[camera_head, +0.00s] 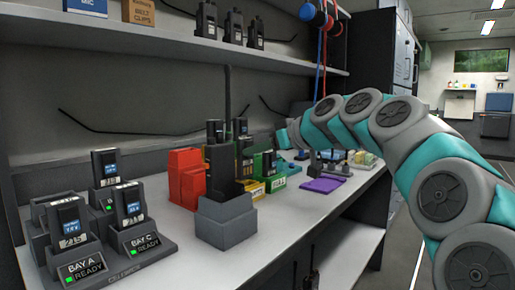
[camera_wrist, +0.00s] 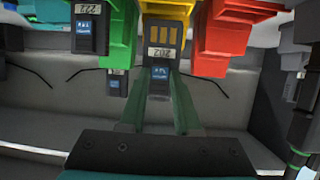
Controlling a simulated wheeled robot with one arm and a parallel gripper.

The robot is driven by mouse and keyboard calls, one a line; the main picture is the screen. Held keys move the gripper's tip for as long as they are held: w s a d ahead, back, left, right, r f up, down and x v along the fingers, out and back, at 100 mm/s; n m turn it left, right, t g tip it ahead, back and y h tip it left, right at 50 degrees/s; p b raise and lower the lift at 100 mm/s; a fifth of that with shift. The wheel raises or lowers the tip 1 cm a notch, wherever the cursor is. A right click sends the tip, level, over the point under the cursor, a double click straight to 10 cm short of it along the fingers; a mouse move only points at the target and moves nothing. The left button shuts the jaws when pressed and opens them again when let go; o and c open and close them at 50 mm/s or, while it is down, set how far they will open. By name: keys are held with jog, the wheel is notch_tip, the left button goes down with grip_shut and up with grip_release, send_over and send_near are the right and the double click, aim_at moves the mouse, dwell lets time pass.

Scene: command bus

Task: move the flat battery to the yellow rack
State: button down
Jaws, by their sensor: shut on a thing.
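In the wrist view my gripper (camera_wrist: 160,100) is shut on a dark battery (camera_wrist: 160,66) labelled 202, with a blue display and gold contact strips. The view looks upside down. The battery lies in line with the yellow rack (camera_wrist: 181,9), between a green rack (camera_wrist: 117,40) and a red rack (camera_wrist: 222,40); I cannot tell whether it is seated. In the head view the yellow rack (camera_head: 256,191) is partly hidden behind a grey block and radio. My arm reaches in from the right, and its fingertips are hidden there.
A charger dock (camera_head: 150,253) with several batteries stands at the left front. A grey block (camera_head: 225,222) with a tall-antenna radio stands before the racks. A purple tray (camera_head: 322,185) lies to the right. A shelf (camera_head: 170,44) overhangs the bench.

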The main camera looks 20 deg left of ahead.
aim_at(248, 172)
jog(key=shift+f+b, duration=0.8)
jog(key=shift+f, duration=0.9)
jog(key=shift+f+b, duration=0.65)
jog(key=shift+f+b, duration=0.2)
jog(key=shift+b, duration=0.1)
jog(key=c, duration=0.5)
grip_release()
jog(key=shift+c, duration=0.2)
jog(key=v, duration=0.7)
jog(key=shift+s+d, duration=0.2)
jog(key=shift+d, duration=0.1)
jog(key=shift+r, duration=0.1)
